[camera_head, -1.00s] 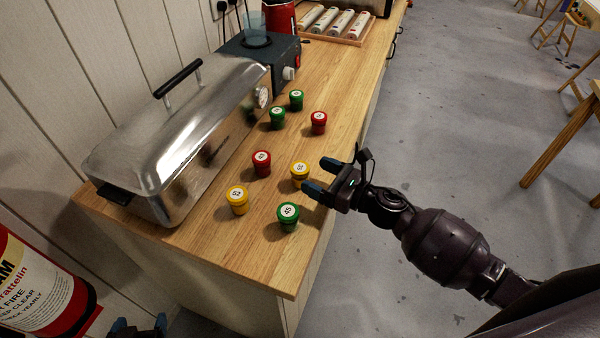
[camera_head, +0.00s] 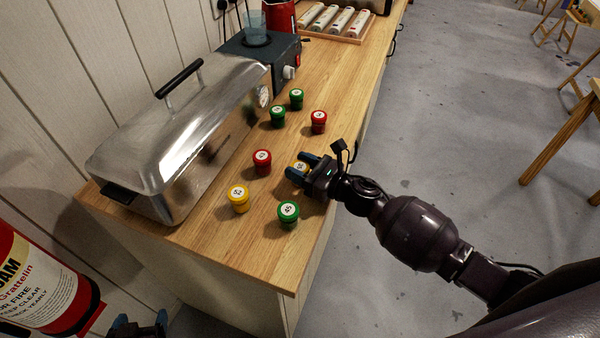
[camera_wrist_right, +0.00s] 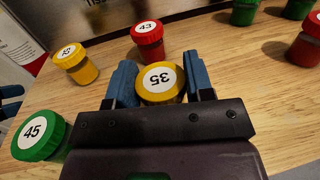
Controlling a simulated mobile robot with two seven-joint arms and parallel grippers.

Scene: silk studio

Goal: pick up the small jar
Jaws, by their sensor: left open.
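Several small lidded jars with numbered white labels stand on the wooden counter. The yellow jar labelled 35 (camera_wrist_right: 160,84) sits between the two blue fingers of my right gripper (camera_wrist_right: 161,82); in the head view it is partly hidden behind them. The fingers lie close along both its sides; I cannot tell whether they press on it. The jar appears to stand on the counter. My right gripper (camera_head: 299,167) reaches in from the right in the head view. My left gripper (camera_head: 140,326) is open and empty at the bottom left, away from the counter.
Near the right gripper stand red jar 43 (camera_head: 261,162), yellow jar 52 (camera_head: 239,198) and green jar 45 (camera_head: 288,214). More green and red jars stand further back. A metal roaster (camera_head: 190,130) lines the wall side. The counter's front edge (camera_head: 320,250) is clear.

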